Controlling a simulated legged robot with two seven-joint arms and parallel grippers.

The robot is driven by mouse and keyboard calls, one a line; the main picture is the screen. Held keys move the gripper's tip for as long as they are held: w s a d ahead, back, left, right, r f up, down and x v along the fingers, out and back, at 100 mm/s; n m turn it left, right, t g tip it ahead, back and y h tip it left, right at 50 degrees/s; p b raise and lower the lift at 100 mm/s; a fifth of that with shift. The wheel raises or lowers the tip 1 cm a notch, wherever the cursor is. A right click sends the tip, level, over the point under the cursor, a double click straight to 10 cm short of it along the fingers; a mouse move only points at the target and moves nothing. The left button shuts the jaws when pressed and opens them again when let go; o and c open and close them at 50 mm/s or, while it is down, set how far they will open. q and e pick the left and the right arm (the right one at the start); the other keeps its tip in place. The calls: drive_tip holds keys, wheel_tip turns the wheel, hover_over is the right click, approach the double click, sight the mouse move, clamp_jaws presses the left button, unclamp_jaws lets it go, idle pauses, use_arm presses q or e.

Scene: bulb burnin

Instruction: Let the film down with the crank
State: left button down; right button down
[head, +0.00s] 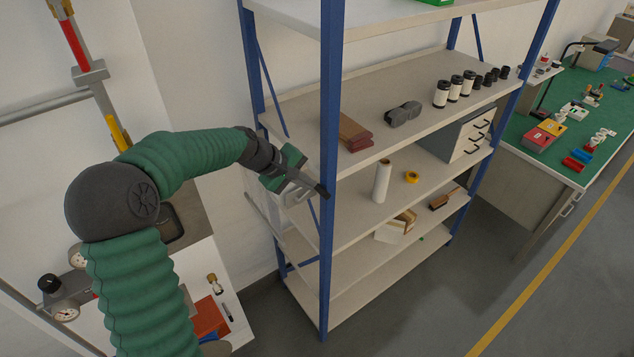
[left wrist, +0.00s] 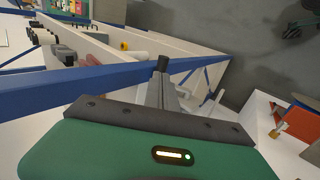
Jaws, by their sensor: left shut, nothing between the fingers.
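My left gripper (head: 322,191) is shut and empty, beside the front blue upright (head: 331,150) of a shelf rack in the head view. I cannot tell whether it touches the upright. In the left wrist view its dark fingertips (left wrist: 162,63) are together, in front of a blue rack beam. I cannot make out a crank or a hanging film in either view. A white roll (head: 381,182) stands upright on a middle shelf, right of the gripper; I cannot tell whether it is film. My right gripper is not in view.
The rack's upper shelf (head: 300,105) holds a brown block, a grey item and several labelled dark cylinders. A yellow tape roll (head: 411,177) and a drawer cabinet (head: 462,140) sit below. Pipes and gauges (head: 66,313) are at left. The floor (head: 430,310) is clear.

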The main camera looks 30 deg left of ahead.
sight(321, 191)
use_arm(q)
drive_tip(key=p+x, duration=0.2)
drive_tip(key=x, duration=0.2)
drive_tip(key=shift+a, duration=0.1)
drive_tip(key=shift+w+a+f, duration=0.1)
drive_tip(key=shift+w+f, duration=0.15)
drive_tip(key=shift+f, duration=0.2)
